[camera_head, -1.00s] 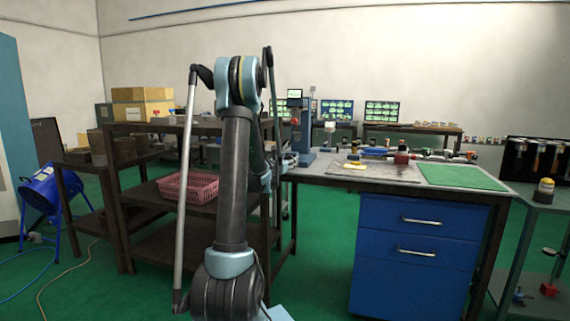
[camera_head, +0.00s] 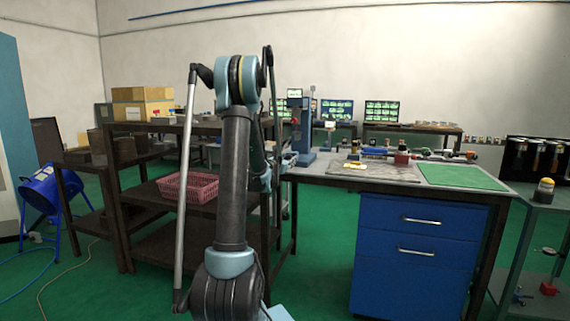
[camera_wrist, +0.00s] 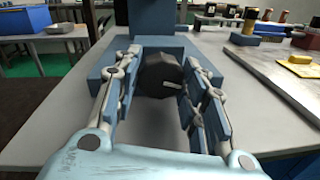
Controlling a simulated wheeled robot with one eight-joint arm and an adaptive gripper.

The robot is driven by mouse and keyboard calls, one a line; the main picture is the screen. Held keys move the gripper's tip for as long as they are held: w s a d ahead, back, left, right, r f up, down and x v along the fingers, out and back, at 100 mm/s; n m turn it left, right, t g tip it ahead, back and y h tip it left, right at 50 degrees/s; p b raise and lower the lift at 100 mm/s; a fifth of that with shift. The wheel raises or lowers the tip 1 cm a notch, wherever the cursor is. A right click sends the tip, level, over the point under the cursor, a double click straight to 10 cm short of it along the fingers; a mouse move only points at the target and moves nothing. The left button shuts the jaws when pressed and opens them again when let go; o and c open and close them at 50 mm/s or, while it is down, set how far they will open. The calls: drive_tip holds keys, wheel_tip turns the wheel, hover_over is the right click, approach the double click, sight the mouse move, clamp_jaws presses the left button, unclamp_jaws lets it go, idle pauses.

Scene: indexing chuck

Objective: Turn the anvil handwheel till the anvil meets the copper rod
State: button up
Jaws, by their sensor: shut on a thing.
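The dark handwheel (camera_wrist: 160,75) is a black knob with a pale mark on its face, in the middle of the wrist view. My gripper (camera_wrist: 161,66) is shut on it, one finger at each side. Behind it is the blue base of the press-like machine (camera_wrist: 150,45). The machine (camera_head: 303,130) also shows in the head view, upright at the left end of the bench. My gripper is mostly hidden by my arm there. I cannot make out the anvil or the copper rod in either view.

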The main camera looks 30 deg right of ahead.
drive_tip(key=m, duration=0.6)
drive_tip(key=shift+y, duration=0.3)
drive_tip(key=shift+s+d+m, duration=0.1)
drive_tip(key=shift+m, duration=0.2)
idle(0.3)
drive_tip(key=o, duration=1.1)
drive_tip(key=shift+c, duration=0.2)
